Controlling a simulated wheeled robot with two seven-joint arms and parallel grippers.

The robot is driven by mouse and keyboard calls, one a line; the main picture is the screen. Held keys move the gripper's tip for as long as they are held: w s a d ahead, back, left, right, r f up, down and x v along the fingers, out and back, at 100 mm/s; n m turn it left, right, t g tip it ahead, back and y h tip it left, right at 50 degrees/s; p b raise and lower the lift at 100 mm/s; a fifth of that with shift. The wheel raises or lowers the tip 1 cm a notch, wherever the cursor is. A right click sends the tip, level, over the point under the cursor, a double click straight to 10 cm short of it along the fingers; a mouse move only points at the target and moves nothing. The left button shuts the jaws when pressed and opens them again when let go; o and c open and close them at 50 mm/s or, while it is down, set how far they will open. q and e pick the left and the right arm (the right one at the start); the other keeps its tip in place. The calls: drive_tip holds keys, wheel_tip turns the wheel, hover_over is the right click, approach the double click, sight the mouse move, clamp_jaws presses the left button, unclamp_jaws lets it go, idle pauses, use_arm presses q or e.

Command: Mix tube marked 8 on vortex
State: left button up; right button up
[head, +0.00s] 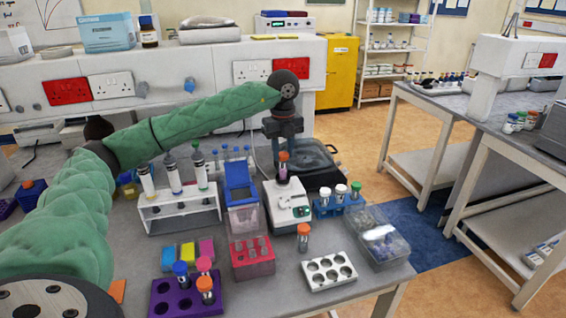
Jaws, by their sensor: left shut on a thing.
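The vortex mixer (289,212), a small white device with dark parts, stands near the middle of the bench. My left gripper (283,151) points down above it and is shut on an orange-capped tube (283,172). The tube is upright, with its lower end at the top of the mixer; I cannot tell whether it touches. Its mark is too small to read. Another orange-capped tube (303,243) stands in front of the mixer. My right gripper is out of view.
A blue rack (325,211) with capped tubes and a clear lidded box (391,252) stand right of the mixer. A red rack (252,267) and a white pipette stand (181,220) are left.

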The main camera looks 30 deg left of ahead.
use_arm(q)
drive_tip(key=shift+r+p, duration=1)
drive_tip(key=shift+r, duration=1.45)
